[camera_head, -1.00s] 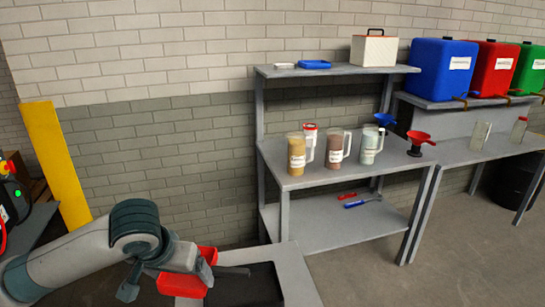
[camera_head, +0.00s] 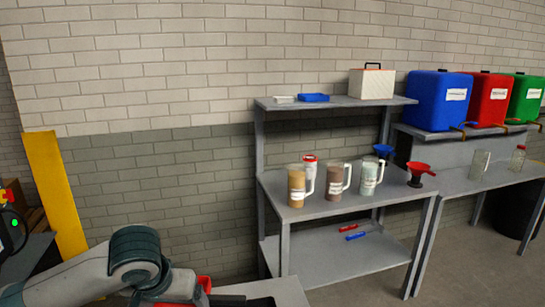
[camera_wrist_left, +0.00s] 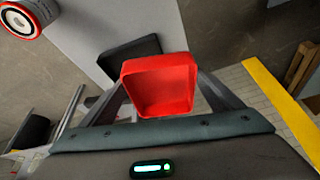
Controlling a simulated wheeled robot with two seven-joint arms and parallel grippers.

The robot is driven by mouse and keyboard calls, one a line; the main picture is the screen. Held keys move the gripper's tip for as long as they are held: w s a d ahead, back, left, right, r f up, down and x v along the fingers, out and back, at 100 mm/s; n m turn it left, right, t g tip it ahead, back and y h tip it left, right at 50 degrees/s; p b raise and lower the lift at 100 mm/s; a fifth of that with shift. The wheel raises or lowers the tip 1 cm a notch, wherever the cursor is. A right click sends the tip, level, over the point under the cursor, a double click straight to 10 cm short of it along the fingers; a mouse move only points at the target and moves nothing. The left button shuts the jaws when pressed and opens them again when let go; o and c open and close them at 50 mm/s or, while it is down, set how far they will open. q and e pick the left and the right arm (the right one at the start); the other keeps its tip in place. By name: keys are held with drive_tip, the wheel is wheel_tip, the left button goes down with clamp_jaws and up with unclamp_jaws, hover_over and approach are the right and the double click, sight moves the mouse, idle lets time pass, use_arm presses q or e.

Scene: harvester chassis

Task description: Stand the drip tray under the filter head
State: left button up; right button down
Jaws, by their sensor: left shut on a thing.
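The red drip tray (camera_wrist_left: 160,85) is a small open box between the fingers of my left gripper (camera_wrist_left: 163,92) in the left wrist view, its open side toward the camera. My left gripper is shut on it. In the head view my left gripper (camera_head: 183,291) is at the bottom edge, and only a bit of the red tray (camera_head: 204,284) shows. A round red-rimmed part with a white and black face (camera_wrist_left: 20,17), possibly the filter head, is at the upper left of the wrist view, apart from the tray. My right gripper is out of view.
A grey surface (camera_head: 265,291) is beside my left gripper; a black flat part (camera_wrist_left: 128,57) lies behind the tray. A shelf bench (camera_head: 330,208) holds jugs and funnels. A yellow post (camera_head: 54,190) stands at the left. Blue, red and green containers are at right.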

use_arm(q)
drive_tip(key=shift+f, duration=0.15)
drive_tip(key=s+f, duration=0.3)
drive_tip(key=f, duration=1)
drive_tip(key=shift+s+f, duration=0.3)
drive_tip(key=shift+s, duration=0.05)
drive_tip(key=shift+s, duration=0.1)
